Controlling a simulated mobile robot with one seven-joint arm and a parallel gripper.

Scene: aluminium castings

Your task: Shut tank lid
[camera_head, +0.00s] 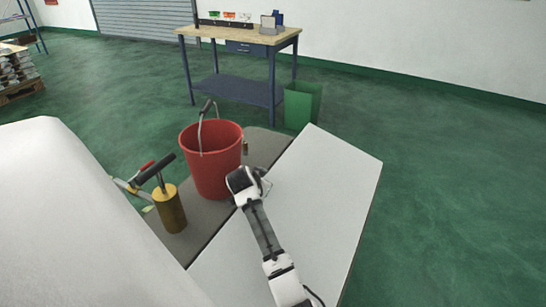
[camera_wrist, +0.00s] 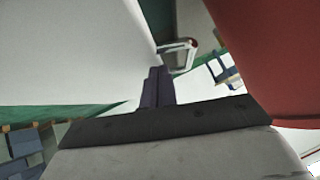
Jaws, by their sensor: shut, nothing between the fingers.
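A large flat white panel (camera_head: 325,190), which looks like the tank lid, lies at a slant right of a grey top. How far open it stands I cannot tell, and no tank interior shows. My arm crosses in front of it. My gripper, at the arm's far end beside a red bucket, is hidden in the head view. In the wrist view my gripper (camera_wrist: 157,90) shows dark fingers, shut and empty. There a pale panel (camera_wrist: 75,50) fills the left, close to the fingers. Whether they touch it I cannot tell.
The red bucket (camera_head: 211,165) and a brass hand pump (camera_head: 170,208) stand on the grey top (camera_head: 262,146). The bucket (camera_wrist: 270,60) is close on the right in the wrist view. A green bin (camera_head: 302,104) and a workbench (camera_head: 240,37) stand behind. Floor at right is clear.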

